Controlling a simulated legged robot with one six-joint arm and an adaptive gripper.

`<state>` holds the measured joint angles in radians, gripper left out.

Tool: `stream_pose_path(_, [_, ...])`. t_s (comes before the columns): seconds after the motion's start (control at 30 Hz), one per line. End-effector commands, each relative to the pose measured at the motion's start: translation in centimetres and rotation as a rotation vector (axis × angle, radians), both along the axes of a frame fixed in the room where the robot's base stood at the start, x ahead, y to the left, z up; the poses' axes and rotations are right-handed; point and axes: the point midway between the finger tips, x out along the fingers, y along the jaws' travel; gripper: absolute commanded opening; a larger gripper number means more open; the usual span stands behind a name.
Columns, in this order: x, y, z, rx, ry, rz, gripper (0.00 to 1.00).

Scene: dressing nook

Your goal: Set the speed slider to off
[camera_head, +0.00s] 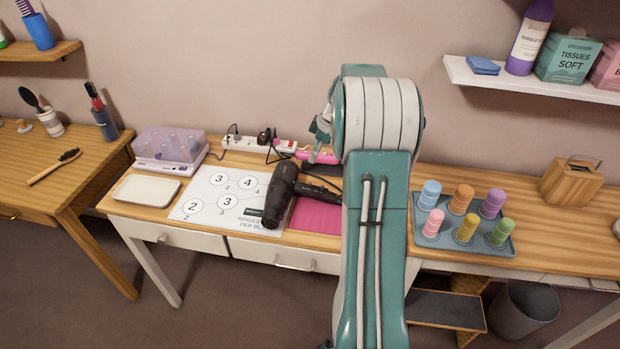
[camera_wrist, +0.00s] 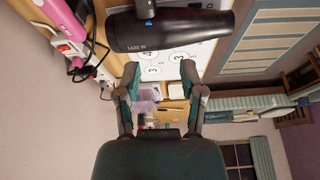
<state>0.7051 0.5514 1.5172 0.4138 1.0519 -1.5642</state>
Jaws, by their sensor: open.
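A black hair dryer (camera_head: 279,199) lies on the table, partly on a white printed sheet, with its handle pointing right toward a pink mat. In the wrist view the dryer (camera_wrist: 170,32) crosses the top, marked "1420 W", with its handle cut off by the upper edge. In the head view my arm hides most of the gripper and the end of the dryer's handle.
A power strip (camera_head: 246,144) with plugs and cables runs along the wall, with a pink appliance (camera_head: 318,157) beside it. A purple-lidded box (camera_head: 169,147) and white tray (camera_head: 146,190) stand left. A tray of coloured rollers (camera_head: 434,239) and a wooden box (camera_head: 570,182) stand right.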

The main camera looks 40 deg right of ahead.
Motion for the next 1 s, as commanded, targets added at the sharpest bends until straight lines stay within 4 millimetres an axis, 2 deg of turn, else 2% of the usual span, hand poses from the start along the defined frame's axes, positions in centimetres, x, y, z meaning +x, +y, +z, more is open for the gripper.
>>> stream_pose_path(0.03, [0.0,-1.6,-1.4,0.009,-0.006,0.012,0.51])
stream_pose_path(0.1, [0.0,-2.9,-2.5,0.012,-0.017,0.036,0.51])
stream_pose_path(0.23, [0.0,-4.0,-3.6,0.015,-0.029,0.057,0.51])
stream_pose_path(0.37, [0.2,-3.7,-4.5,0.016,-0.029,0.062,0.51])
stream_pose_path(0.8, [2.3,-1.7,-11.7,0.017,-0.027,0.061,0.51])
stream_pose_path(1.0, [2.9,-1.3,-13.3,0.015,-0.029,0.059,0.51])
